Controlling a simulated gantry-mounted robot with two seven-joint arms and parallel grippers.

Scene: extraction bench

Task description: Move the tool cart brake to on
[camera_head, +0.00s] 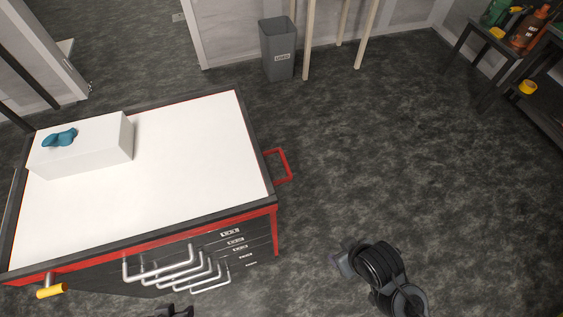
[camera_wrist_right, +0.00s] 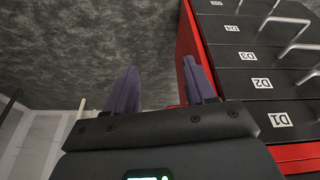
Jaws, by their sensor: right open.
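The tool cart (camera_head: 180,170) has a white top, dark rim, red frame and dark drawers. A yellow-ended lever (camera_head: 50,291) sticks out at its front left corner; I cannot tell whether it is the brake or how it is set. In the right wrist view, the cart's drawers (camera_wrist_right: 258,84) appear upside down at the right. My right gripper (camera_wrist_right: 160,65) is open and empty, one finger near the cart's red edge. My right arm (camera_head: 380,265) shows right of the cart in the head view. A dark tip (camera_head: 175,311), likely my left gripper, barely shows at the bottom edge.
A white box (camera_head: 85,150) with blue goggles (camera_head: 60,137) on it stands on the cart. A red side handle (camera_head: 283,165) and grey drawer handles (camera_head: 160,265) stick out. A grey bin (camera_head: 278,50) and shelf (camera_head: 500,45) stand behind.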

